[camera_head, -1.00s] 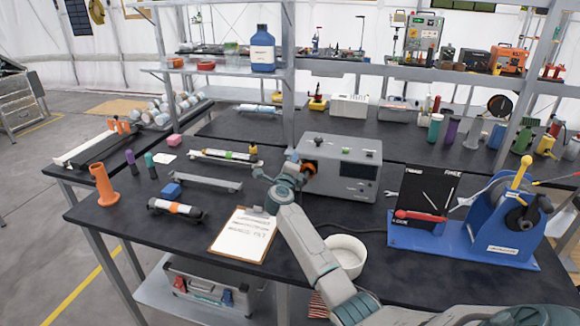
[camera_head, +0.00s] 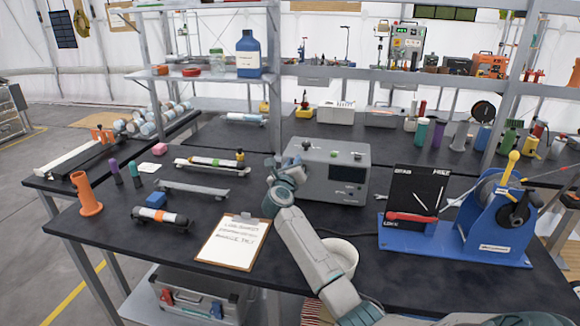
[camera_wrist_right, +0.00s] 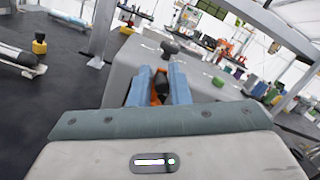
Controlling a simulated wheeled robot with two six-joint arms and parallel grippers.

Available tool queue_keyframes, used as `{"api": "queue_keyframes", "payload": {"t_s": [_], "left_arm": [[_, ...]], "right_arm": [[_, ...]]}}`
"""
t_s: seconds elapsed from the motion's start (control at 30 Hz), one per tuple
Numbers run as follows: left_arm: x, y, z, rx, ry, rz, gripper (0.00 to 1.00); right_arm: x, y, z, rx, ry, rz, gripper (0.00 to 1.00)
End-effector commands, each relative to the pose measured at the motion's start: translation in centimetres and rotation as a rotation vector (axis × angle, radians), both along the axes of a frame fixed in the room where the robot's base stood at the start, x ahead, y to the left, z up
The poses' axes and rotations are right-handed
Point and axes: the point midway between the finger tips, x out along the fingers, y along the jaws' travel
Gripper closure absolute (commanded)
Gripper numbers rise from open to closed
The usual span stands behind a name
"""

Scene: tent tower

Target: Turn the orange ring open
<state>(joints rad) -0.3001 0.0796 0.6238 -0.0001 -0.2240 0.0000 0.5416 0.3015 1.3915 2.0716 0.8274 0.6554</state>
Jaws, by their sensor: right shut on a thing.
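My right gripper (camera_head: 291,163) is at the left side of a grey instrument box (camera_head: 325,155) on the black bench. In the right wrist view, its two blue fingers (camera_wrist_right: 160,84) are closed around the orange ring (camera_wrist_right: 157,98), which shows as orange between them beside a dark centre. The grey box (camera_wrist_right: 128,70) fills the middle of that view, with a black knob (camera_wrist_right: 169,47) on top. In the head view the ring is hidden behind my gripper and wrist. How far the ring is turned cannot be seen. My left gripper is not in view.
A clipboard (camera_head: 232,246) lies left of my right arm, and a white bowl (camera_head: 347,250) stands close to its right. A blue stand with a reel (camera_head: 455,240) is farther right. An orange holder (camera_head: 86,194) stands at the bench's left end.

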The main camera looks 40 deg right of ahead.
Motion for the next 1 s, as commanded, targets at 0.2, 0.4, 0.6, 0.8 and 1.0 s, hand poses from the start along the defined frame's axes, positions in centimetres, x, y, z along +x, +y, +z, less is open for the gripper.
{"api": "queue_keyframes", "payload": {"t_s": [0.2, 0.4, 0.6, 0.8, 1.0], "left_arm": [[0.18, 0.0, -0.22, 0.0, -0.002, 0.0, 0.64], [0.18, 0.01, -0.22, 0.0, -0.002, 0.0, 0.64], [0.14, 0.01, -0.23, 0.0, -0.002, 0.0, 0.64], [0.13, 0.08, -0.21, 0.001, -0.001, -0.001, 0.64], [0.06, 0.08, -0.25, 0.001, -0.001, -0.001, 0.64]], "right_arm": [[-0.25, -0.26, -0.14, 0.022, -0.024, -0.003, 1.0], [-0.29, -0.29, -0.21, 0.027, -0.027, -0.004, 1.0], [-0.3, -0.28, -0.3, 0.026, -0.025, -0.004, 1.0], [-0.26, -0.24, -0.24, 0.026, -0.025, -0.003, 0.65], [-0.29, -0.1, -0.21, 0.026, -0.028, -0.001, 0.65]]}}
